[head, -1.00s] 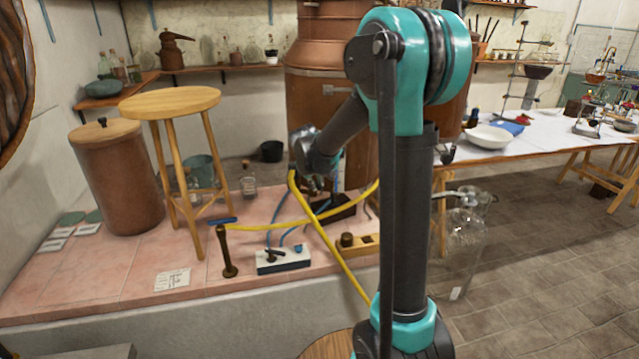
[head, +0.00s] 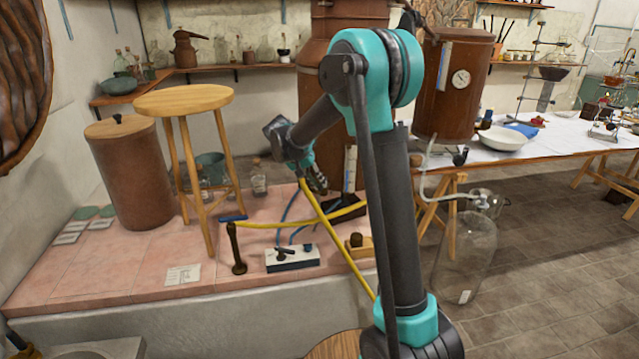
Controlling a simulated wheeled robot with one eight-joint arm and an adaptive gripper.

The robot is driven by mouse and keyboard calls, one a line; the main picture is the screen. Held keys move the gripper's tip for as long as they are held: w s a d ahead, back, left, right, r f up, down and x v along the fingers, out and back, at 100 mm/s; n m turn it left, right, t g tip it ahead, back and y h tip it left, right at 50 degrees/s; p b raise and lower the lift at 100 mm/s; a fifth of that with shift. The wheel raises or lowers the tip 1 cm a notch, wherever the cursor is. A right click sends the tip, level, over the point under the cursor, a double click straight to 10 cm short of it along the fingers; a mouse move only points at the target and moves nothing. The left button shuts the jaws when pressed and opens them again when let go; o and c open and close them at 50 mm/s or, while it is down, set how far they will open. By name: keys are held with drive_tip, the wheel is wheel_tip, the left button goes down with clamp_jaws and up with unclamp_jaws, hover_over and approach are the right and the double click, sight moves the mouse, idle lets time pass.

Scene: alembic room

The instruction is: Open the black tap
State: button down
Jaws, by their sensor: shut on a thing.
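A low white block (head: 293,262) with a black tap (head: 285,251) on its top stands near the front of the pink tiled ledge. Thin blue tubes run near it; whether the tap is open or shut is too small to tell. My gripper (head: 318,184) is above and behind this block, clear of the tap. It is shut at the upper end of a yellow hose (head: 330,228); the exact grip between the fingertips is hard to make out.
A dark post (head: 236,249) with a blue handle (head: 233,218) stands left of the block. A wooden block with a dark knob (head: 356,240) is to its right. A stool (head: 183,99), a brown barrel (head: 132,175) and a large glass jar (head: 466,250) stand around.

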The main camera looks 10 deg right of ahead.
drive_tip(key=shift+a+m, duration=0.1)
drive_tip(key=shift+m, duration=0.2)
drive_tip(key=c, duration=1.5)
unclamp_jaws()
drive_tip(key=v, duration=1.2)
drive_tip(key=shift+w, duration=0.15)
